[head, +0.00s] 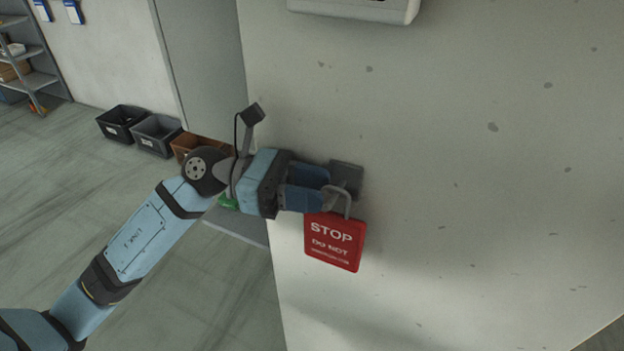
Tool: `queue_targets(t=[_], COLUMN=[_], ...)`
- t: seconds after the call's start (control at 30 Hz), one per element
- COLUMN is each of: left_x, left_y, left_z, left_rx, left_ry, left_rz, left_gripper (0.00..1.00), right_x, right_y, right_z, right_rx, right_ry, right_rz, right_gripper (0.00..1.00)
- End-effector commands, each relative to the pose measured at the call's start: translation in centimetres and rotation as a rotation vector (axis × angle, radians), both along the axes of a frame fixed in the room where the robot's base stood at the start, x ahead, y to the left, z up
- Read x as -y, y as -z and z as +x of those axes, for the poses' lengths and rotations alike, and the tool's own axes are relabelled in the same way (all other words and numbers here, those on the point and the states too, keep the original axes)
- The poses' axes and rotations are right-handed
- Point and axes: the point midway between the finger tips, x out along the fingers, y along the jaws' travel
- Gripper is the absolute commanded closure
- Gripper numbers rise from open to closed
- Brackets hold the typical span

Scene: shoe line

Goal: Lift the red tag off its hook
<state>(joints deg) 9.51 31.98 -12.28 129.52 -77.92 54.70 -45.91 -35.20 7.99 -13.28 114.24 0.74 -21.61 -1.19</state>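The red tag (335,241), with white lettering "STOP DO NOT" and a smaller line too small to read, hangs on the pale wall. A grey loop (348,203) rises from its top in front of a dark grey square plate (347,177) on the wall. The hook itself is not clear to see. My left gripper (327,192) is at the loop's left side, just above the tag's upper left. Its two blue fingers look apart. I cannot tell whether they touch the loop or have part of it between them. My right gripper is out of view.
The pale wall (480,200) is bare right of the tag. A white box (355,8) is mounted above. Dark bins (157,135) and a brown bin (185,146) stand on the floor behind my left arm. A shelf (30,60) stands at the far left.

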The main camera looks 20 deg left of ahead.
Motion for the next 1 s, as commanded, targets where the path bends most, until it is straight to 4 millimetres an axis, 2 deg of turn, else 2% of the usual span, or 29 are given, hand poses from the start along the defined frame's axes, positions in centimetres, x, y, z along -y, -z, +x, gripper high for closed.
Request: queue_targets(t=[0.3,0.47,1.0], left_x=[0.23,0.22,0.20], left_y=[0.04,0.04,-0.73], left_z=[0.06,0.06,0.06], left_rx=[0.000,-0.001,0.000], left_ry=[-0.001,-0.001,-0.001], left_rz=[0.000,0.000,0.000], left_gripper=[0.63,1.00,1.00], right_x=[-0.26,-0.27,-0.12], right_y=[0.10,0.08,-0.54], right_z=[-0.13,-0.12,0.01], right_rx=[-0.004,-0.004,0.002], right_ry=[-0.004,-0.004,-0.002], right_rz=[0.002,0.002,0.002], right_gripper=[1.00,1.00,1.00])
